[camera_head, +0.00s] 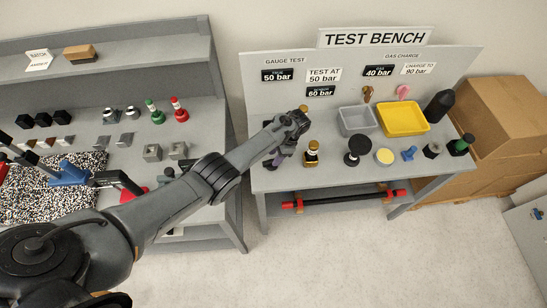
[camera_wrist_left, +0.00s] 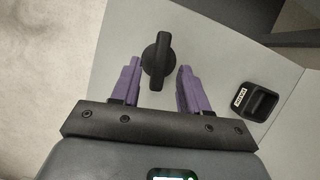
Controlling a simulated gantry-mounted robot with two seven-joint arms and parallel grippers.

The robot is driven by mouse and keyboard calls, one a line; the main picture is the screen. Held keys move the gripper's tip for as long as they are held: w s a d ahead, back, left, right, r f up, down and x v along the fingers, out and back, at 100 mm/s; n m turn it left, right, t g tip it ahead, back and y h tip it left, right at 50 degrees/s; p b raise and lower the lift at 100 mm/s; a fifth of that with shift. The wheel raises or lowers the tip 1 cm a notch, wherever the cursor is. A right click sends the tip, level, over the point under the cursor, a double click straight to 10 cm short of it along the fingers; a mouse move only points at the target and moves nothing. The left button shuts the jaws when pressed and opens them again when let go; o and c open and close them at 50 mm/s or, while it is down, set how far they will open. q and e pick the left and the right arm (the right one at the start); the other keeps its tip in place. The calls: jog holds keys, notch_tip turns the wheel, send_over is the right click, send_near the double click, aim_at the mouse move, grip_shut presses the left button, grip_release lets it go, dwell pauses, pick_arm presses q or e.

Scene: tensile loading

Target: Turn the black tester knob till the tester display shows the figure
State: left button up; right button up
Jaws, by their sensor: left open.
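The black tester knob (camera_wrist_left: 157,55) stands on the grey bench top in the left wrist view, with its raised grip bar upright in the picture. My left gripper (camera_wrist_left: 157,78) is open, its two purple fingers on either side of the knob's near end, with gaps on both sides. In the head view my left gripper (camera_head: 277,158) is at the bench's left end; the knob is hidden there. A black display (camera_head: 320,91) reads 60 bar, its small heading hard to read. A white card (camera_head: 323,75) reads TEST AT 50 bar. My right gripper is out of view.
A black block with a white label (camera_wrist_left: 260,101) sits right of the knob. A brass-and-black fitting (camera_head: 311,153) stands close right of my gripper. Another black display (camera_head: 277,75) reads 50 bar. Grey (camera_head: 358,133) and yellow (camera_head: 403,132) trays lie farther right.

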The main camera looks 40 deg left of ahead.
pick_arm(q)
jog(key=v, duration=0.8)
dwell(0.4)
jog(key=s+d+f+n+t+p, duration=0.15)
jog(key=s+d+t+p, duration=0.35)
jog(key=s, duration=0.8)
jog(key=s+d+r+n+t+h+p, duration=0.1)
jog(key=s+d+r+p, duration=0.1)
jog(key=s+r, duration=0.6)
jog(key=s+d+r+n+t+h+p, duration=0.1)
jog(key=s+d+r+n+p, duration=0.1)
jog(key=s+r, duration=0.6)
jog(key=shift+s+d+r+h+p, duration=0.35)
jog(key=shift+s+d, duration=0.3)
jog(key=shift+s, duration=0.6)
